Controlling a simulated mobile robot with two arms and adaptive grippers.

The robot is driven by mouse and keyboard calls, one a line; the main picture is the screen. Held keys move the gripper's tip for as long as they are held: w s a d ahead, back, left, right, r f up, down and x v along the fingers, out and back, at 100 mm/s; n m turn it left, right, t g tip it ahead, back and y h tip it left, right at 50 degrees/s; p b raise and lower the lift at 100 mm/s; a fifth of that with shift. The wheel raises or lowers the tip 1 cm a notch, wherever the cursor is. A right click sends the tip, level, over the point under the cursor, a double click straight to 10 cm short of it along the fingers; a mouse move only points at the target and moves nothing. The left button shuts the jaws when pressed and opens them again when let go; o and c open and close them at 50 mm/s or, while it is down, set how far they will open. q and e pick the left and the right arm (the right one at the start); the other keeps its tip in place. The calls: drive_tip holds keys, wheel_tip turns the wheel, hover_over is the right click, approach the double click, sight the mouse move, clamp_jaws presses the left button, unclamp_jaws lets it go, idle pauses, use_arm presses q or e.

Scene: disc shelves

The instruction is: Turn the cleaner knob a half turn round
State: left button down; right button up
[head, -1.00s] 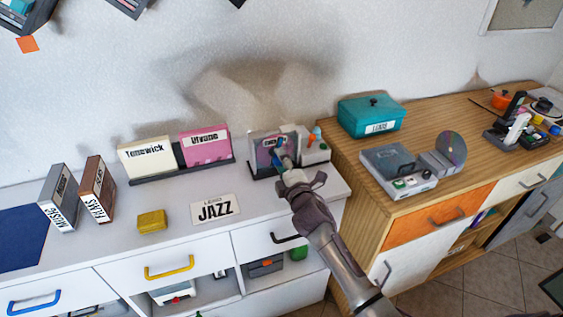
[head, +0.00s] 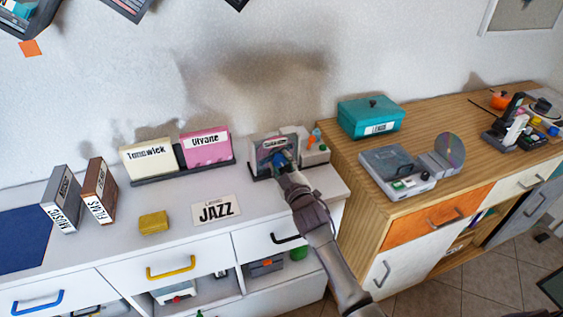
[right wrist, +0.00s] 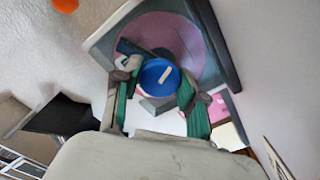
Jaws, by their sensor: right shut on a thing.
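The disc cleaner (head: 262,145) is a grey box with a disc in it, on the white cabinet top at the right. Its blue knob with a pale bar mark shows in the right wrist view (right wrist: 160,76). My right gripper (head: 282,162) reaches the front of the cleaner from below; in the right wrist view its green-padded fingers (right wrist: 158,98) stand on both sides of the knob, shut on it. A pinkish disc (right wrist: 165,35) shows behind the knob. In the head view my gripper hides most of the knob. My left gripper is not in view.
Left of the cleaner stand a pink Ulvane sleeve (head: 206,149) and a cream Tomswick sleeve (head: 148,158). A JAZZ card (head: 215,210) and a yellow box (head: 153,222) lie in front. A wooden cabinet (head: 390,205) with a teal box (head: 371,117) adjoins at right.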

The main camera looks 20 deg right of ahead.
drive_tip(key=shift+f+m, duration=0.1)
drive_tip(key=shift+m, duration=0.7)
drive_tip(key=o, duration=1.1)
drive_tip(key=shift+o, duration=0.2)
drive_tip(key=s, duration=1.2)
drive_tip(key=shift+d, duration=0.2)
